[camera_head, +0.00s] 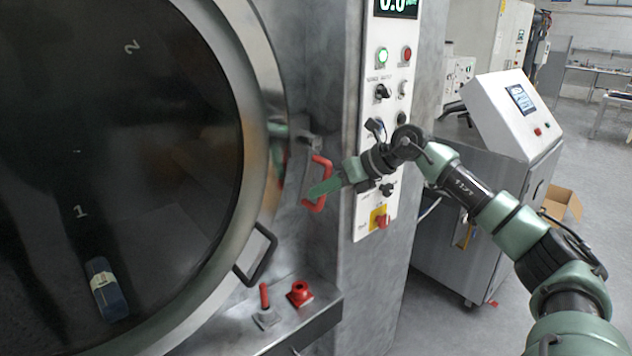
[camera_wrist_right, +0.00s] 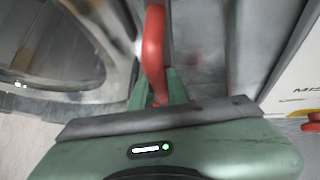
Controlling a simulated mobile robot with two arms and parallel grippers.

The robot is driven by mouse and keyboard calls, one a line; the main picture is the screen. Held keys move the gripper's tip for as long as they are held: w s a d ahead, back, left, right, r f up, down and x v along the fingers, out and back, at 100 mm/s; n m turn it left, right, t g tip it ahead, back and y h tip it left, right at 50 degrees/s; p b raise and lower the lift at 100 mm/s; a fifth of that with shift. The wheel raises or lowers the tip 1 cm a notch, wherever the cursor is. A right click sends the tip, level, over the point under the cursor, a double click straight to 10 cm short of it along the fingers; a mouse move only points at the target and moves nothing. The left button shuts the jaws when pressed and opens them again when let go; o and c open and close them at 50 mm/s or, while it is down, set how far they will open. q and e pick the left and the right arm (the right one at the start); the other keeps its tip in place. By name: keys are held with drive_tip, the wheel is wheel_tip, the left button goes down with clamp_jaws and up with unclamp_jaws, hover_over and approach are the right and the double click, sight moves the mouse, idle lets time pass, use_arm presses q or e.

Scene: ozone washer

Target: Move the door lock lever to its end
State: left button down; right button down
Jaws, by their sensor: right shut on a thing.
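The red door lock lever (camera_head: 325,167) is a loop-shaped handle on the metal front, just right of the round door's rim. My right gripper (camera_head: 313,190) reaches in from the right and is shut on the lever's lower part. In the right wrist view the red lever (camera_wrist_right: 153,48) runs down between the green fingers of my right gripper (camera_wrist_right: 158,85). The fingers partly hide the lever's lower end. My left gripper is not in view.
The large round door (camera_head: 120,170) fills the left, with a dark handle (camera_head: 258,258) low on its rim. A ledge below carries a red knob (camera_head: 299,293) and a small red-topped lever (camera_head: 265,296). A white control panel (camera_head: 372,150) stands close beside my right wrist.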

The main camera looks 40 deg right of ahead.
drive_tip(key=shift+w+d+f+n+h+p, duration=0.15)
drive_tip(key=shift+d+n+h, duration=0.1)
drive_tip(key=shift+d+h, duration=0.25)
drive_tip(key=shift+s+d+f+n+h+p, duration=0.15)
drive_tip(key=shift+d+n+h, duration=0.15)
drive_tip(key=shift+d+h, duration=0.15)
drive_tip(key=shift+w+d+f+n+h+p, duration=0.15)
drive_tip(key=shift+d+n+h, duration=0.1)
drive_tip(key=shift+d+h, duration=0.25)
drive_tip(key=shift+r, duration=0.1)
drive_tip(key=c, duration=1.4)
unclamp_jaws()
drive_tip(key=shift+d, duration=0.1)
drive_tip(key=shift+o, duration=0.2)
drive_tip(key=shift+r, duration=0.1)
drive_tip(key=b+v, duration=0.2)
drive_tip(key=v, duration=0.5)
drive_tip(key=shift+s+r+b, duration=0.2)
drive_tip(key=shift+s+b, duration=0.15)
drive_tip(key=shift+b, duration=0.05)
